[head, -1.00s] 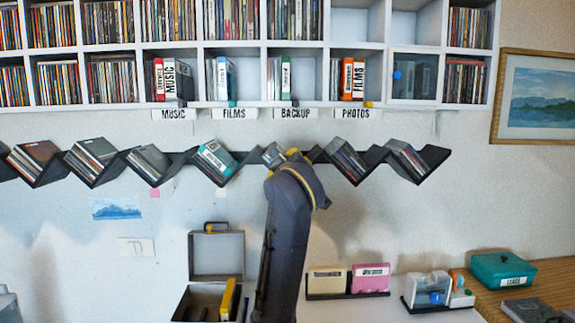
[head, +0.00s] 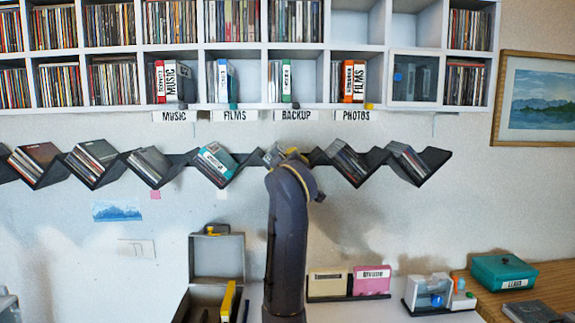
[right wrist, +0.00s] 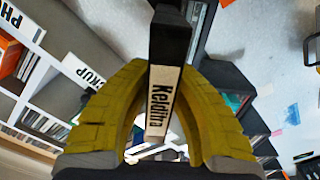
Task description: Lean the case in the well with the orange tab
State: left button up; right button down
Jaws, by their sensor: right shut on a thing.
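My right gripper (right wrist: 160,125) has yellow fingers and is shut on a dark case (right wrist: 165,90) with a white label reading "Keldira". In the head view my right arm reaches up to the black zigzag rack (head: 240,160), and the gripper (head: 288,153) is at a well right of the teal-labelled case (head: 215,160). A small grey case shape (head: 274,156) shows beside the fingers; I cannot tell whether it is the held case. My arm hides most of this well, and I cannot make out an orange tab. My left gripper is not in view.
Neighbouring wells hold leaning cases (head: 346,162). Above is a white cubby shelf (head: 300,48) with labels such as BACKUP (head: 296,115). Below stand an open box (head: 216,258), a pink case (head: 371,281) and a teal box (head: 503,271).

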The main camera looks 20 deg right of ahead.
jog(key=shift+f+x, duration=0.15)
jog(key=shift+x, duration=1.7)
jog(key=shift+f+x, duration=0.2)
jog(key=shift+x, duration=1.65)
jog(key=c, duration=1.3)
grip_release()
jog(key=shift+o, duration=0.2)
jog(key=v, duration=1.2)
